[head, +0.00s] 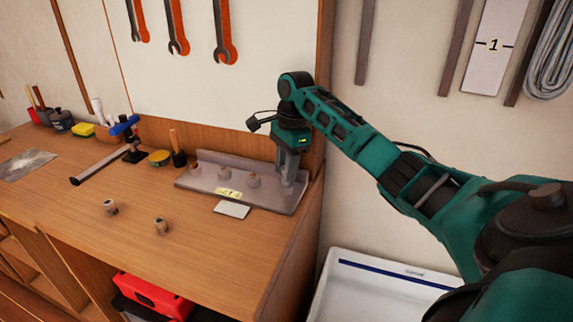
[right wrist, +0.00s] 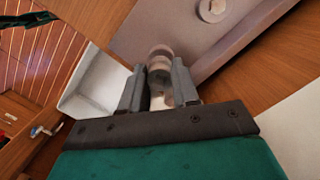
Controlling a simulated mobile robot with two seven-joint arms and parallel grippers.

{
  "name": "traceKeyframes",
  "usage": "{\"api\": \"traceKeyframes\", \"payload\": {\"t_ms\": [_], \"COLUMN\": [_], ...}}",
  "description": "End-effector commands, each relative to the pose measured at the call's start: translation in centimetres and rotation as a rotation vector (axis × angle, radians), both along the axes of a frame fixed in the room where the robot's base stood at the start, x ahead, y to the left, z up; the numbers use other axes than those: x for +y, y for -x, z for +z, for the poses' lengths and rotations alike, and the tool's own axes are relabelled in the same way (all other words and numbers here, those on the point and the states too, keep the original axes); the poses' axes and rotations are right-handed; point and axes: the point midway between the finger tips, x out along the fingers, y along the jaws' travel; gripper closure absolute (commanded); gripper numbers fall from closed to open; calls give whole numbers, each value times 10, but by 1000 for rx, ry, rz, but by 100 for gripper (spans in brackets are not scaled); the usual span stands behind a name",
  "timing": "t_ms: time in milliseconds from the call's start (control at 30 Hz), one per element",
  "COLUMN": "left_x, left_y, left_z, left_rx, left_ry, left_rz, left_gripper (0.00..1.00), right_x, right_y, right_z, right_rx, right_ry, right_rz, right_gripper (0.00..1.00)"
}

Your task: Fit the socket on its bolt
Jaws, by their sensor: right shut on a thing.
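My right gripper (head: 288,180) points down at the right end of a grey metal bracket (head: 207,184) on the bench. In the right wrist view the gripper (right wrist: 159,98) is shut on a small metal socket (right wrist: 160,70), with a finger on each side. I cannot tell whether the socket is around a bolt or just above the bracket. Several round metal pieces stand along the bracket, one of them (head: 253,180) left of the gripper. My left gripper is not in view.
A brush (head: 178,150), a blue-handled tool (head: 128,130) and a yellow sponge (head: 83,129) are along the back. A wooden side panel rises close to the gripper's right. The bench (head: 90,250) is clear at front left.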

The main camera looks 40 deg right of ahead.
Motion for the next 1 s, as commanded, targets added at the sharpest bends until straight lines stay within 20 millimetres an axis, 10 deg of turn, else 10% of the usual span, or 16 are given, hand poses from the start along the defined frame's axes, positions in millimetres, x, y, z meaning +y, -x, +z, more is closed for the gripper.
{"api": "traceKeyframes", "payload": {"t_ms": [1000], "left_x": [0], "left_y": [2], "left_z": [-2], "left_rx": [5], "left_ry": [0], "left_rz": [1], "left_gripper": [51], "right_x": [0], "right_y": [0], "right_z": [-12], "right_rx": [-1], "right_ry": [-1], "right_rz": [0], "right_gripper": [100]}}
